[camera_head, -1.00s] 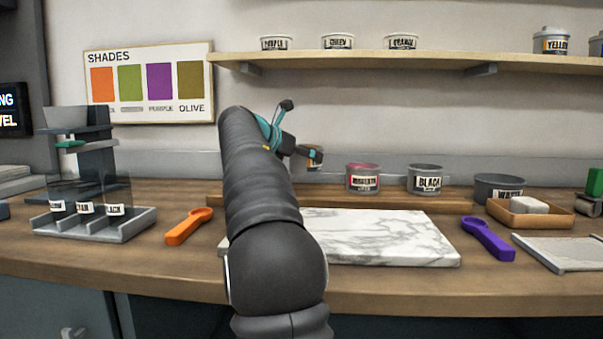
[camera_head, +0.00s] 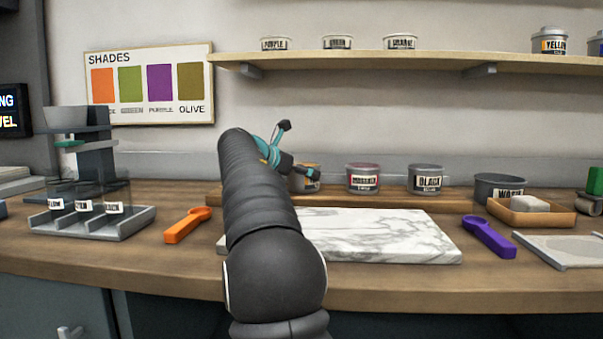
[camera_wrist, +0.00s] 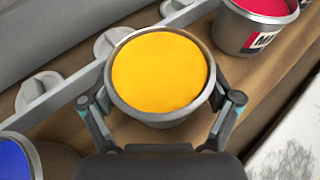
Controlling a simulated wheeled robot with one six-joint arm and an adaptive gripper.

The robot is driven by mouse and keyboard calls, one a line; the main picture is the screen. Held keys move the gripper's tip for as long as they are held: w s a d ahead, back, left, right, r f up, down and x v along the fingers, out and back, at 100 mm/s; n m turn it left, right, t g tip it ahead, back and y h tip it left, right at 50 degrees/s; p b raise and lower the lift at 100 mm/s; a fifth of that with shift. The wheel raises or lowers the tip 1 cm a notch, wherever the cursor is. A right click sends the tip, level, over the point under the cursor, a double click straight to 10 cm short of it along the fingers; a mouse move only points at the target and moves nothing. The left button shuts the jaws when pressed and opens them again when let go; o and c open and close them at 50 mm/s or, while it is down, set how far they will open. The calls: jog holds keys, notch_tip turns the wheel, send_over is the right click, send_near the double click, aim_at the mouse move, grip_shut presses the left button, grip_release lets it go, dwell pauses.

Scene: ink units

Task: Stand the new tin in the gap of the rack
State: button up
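The new tin, with a yellow-orange top (camera_wrist: 160,72), sits between the fingers of my gripper (camera_wrist: 162,100) in the wrist view, and both fingers press on its sides. In the head view the tin (camera_head: 301,182) is low at the wooden rack (camera_head: 410,200), left of the magenta tin (camera_head: 362,178), partly hidden by my gripper (camera_head: 306,172). The wrist view shows it between a blue tin (camera_wrist: 22,158) and the magenta tin (camera_wrist: 262,22), beside the grey rail (camera_wrist: 75,88). It looks upright. Whether its base touches the rack is hidden.
A black-labelled tin (camera_head: 425,179) and a grey waste pot (camera_head: 497,187) stand further right. A marble slab (camera_head: 380,238) lies in front of the rack. An orange scoop (camera_head: 186,226) and a purple scoop (camera_head: 488,238) flank it. A shelf (camera_head: 400,60) runs above.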

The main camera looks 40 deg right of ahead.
jog(key=shift+o, duration=0.3)
jog(key=shift+r, duration=0.15)
jog(key=shift+a+r, duration=0.15)
jog(key=shift+a, duration=0.1)
jog(key=v, duration=1.1)
jog(key=shift+a+p, duration=0.2)
jog(key=shift+p, duration=0.2)
